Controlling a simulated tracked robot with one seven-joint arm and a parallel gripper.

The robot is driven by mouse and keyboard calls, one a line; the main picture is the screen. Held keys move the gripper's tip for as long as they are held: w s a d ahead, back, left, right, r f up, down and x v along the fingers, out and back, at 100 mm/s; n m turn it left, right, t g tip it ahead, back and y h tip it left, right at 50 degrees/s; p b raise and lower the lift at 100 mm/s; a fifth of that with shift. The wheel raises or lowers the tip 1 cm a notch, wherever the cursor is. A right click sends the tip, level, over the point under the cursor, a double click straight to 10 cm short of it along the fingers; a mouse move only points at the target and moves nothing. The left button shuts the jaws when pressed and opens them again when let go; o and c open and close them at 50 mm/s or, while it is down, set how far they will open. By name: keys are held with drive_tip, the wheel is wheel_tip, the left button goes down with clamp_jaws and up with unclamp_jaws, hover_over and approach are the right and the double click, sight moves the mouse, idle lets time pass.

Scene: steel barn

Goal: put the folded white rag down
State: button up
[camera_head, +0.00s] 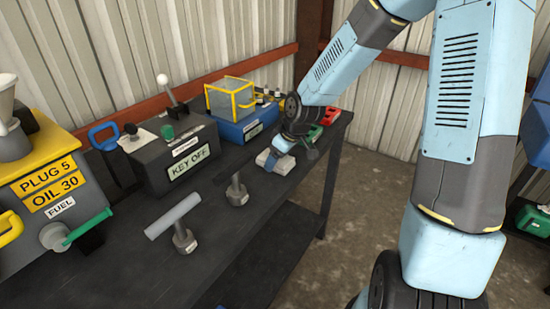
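The folded white rag (275,162) is on or just above the dark workbench (130,270), near its front edge toward the far right end. My gripper (278,150) is directly at the rag, reaching down from the upper right. The light blue end of the gripper touches or overlaps the rag's upper side. The fingertips are small and partly hidden, so I cannot see whether they are closed on the rag. I also cannot tell whether the rag's underside rests fully on the bench.
A grey box marked KEY OFF (182,160) and a blue box with a yellow-framed clear case (235,115) stand behind. Red and green items (325,117) sit close right of the gripper. Two T-shaped posts (237,190) (183,235) stand at the front. Bare bench lies between posts.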

sight(283, 160)
drive_tip(key=shift+s+f, duration=0.1)
drive_tip(key=shift+f, duration=0.15)
drive_tip(key=shift+s+d+f, duration=0.1)
drive_tip(key=o, duration=1)
drive_tip(key=shift+s+f, duration=0.2)
drive_tip(key=shift+w+r, duration=0.2)
drive_tip(key=shift+r, duration=0.25)
drive_tip(key=v, duration=0.4)
drive_tip(key=shift+w+r, duration=0.1)
drive_tip(key=shift+w, duration=0.15)
drive_tip(key=shift+v, duration=4.05)
